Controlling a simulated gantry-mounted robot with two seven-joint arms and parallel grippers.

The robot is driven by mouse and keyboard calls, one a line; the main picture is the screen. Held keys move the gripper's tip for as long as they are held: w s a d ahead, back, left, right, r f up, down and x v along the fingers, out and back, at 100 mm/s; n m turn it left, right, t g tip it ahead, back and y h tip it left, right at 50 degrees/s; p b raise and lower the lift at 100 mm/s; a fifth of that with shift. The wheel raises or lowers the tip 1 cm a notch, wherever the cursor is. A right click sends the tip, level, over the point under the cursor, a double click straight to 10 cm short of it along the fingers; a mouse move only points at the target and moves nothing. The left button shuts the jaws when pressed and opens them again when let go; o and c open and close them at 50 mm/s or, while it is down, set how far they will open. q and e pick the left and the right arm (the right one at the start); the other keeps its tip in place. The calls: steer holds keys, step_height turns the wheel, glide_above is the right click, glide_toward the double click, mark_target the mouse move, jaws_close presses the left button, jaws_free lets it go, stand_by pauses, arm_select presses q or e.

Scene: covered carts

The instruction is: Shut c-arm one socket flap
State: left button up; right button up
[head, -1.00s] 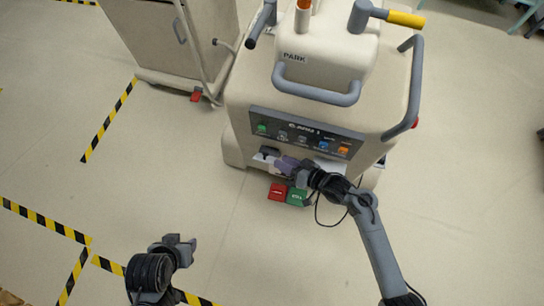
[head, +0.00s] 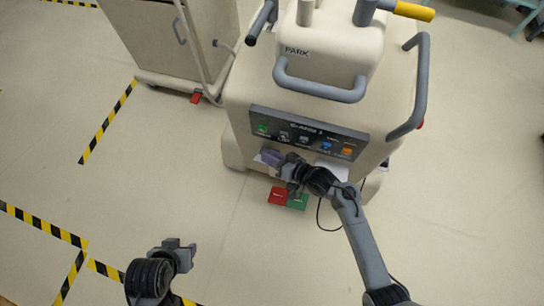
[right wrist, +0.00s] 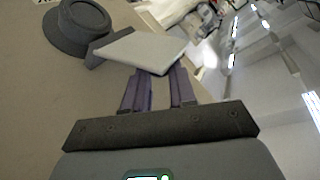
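The c-arm one cart (head: 390,95) stands at centre right in the head view, with a dark labelled panel (head: 305,137) on its front. In the right wrist view the socket flap (right wrist: 143,48), a pale flat plate, stands away from a dark round socket (right wrist: 78,25), so it is open. My right gripper (head: 268,158) is at the cart's front below the panel. Its two purple fingers (right wrist: 160,80) are apart with nothing visible between them, and the flap lies across their tips; contact is unclear. My left gripper (head: 180,244) hangs over bare floor, away from the cart; its finger gap is unclear.
A red pedal (head: 277,195) and a green pedal (head: 298,200) are low at the cart's front, under my right gripper. A grey handle (head: 318,90) juts out above the panel. Another cart (head: 155,45) stands at the back left. Floor in front is clear.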

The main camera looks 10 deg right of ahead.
jaws_close()
steer(key=shift+s, duration=0.15)
steer(key=shift+s+a+f+n+t, duration=0.2)
steer(key=shift+s+f+n+t, duration=0.1)
steer(key=shift+s+n+t, duration=0.15)
steer(key=shift+s+a+f+n+t, duration=0.25)
steer(key=shift+s+n+t, duration=0.1)
steer(key=shift+n, duration=0.2)
steer(key=shift+s+a+f+n+t+b, duration=0.2)
steer(key=shift+s+f+n+t, duration=0.2)
steer(key=shift+n, duration=0.35)
steer(key=shift+s+a+f+n+t+b, duration=0.15)
steer(key=shift+s+f+n+t, duration=0.15)
steer(key=shift+f+n+t, duration=0.35)
steer(key=shift+r, duration=0.15)
